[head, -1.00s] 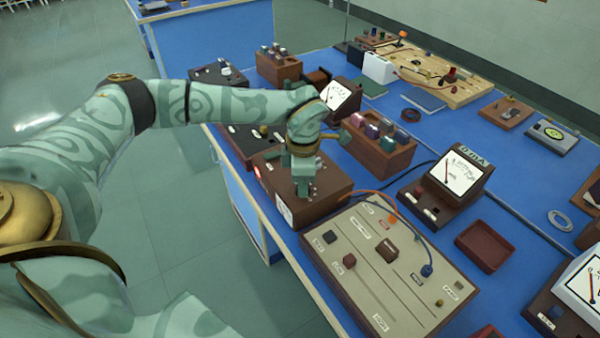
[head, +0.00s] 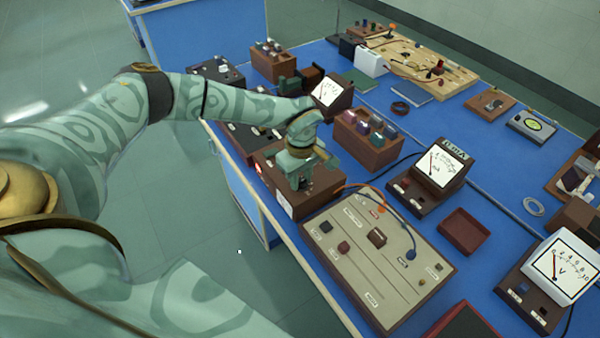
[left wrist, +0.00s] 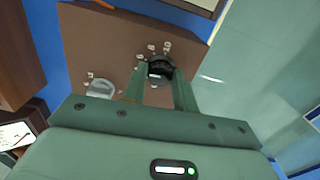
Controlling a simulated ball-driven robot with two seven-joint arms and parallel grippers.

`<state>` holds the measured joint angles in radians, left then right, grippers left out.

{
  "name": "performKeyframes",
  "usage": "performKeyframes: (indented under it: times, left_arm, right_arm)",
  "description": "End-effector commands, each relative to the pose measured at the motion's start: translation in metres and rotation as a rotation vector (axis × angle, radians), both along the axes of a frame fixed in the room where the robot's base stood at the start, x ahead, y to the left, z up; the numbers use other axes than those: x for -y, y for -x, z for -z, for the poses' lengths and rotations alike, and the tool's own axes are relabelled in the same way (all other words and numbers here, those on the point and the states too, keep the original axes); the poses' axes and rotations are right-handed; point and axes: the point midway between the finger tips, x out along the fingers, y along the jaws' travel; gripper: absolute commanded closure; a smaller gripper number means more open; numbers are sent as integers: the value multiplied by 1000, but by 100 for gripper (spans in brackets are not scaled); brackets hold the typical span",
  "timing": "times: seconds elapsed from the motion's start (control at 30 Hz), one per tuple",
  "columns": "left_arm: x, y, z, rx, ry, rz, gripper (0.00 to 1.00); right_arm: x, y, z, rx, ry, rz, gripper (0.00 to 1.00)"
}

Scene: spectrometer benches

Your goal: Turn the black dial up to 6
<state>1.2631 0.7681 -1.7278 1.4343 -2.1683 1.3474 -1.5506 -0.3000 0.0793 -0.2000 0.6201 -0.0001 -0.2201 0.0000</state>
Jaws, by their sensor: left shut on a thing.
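In the head view my left gripper (head: 297,180) stands over the brown box (head: 325,196) and hides the dial. A clear round knob or cap (left wrist: 100,88) sits on the same box, beside the dial. A small red light (head: 258,168) glows at the box's left end. My right gripper is not in view.
A beige circuit panel (head: 352,262) lies just in front of the box. A wooden block with colored pieces (head: 372,156) stands close behind it to the right. Several meters, one of them a meter (head: 440,166), stand on the blue bench. The floor at left is clear.

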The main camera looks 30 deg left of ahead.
Motion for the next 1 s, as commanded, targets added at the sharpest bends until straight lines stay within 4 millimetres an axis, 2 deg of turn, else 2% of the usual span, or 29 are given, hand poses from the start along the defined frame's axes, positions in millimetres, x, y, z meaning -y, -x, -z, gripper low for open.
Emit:
performKeyframes:
  times: [0.2,0.5,1.0]
  left_arm:
    - [0,-2,-3,5,1,170,94]
    - [0,-2,-2,5,1,321,94]
    - [0,-2,-2,4,1,373,94]
  right_arm:
    - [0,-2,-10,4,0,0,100]
    - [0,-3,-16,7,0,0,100]
    - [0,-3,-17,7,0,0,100]
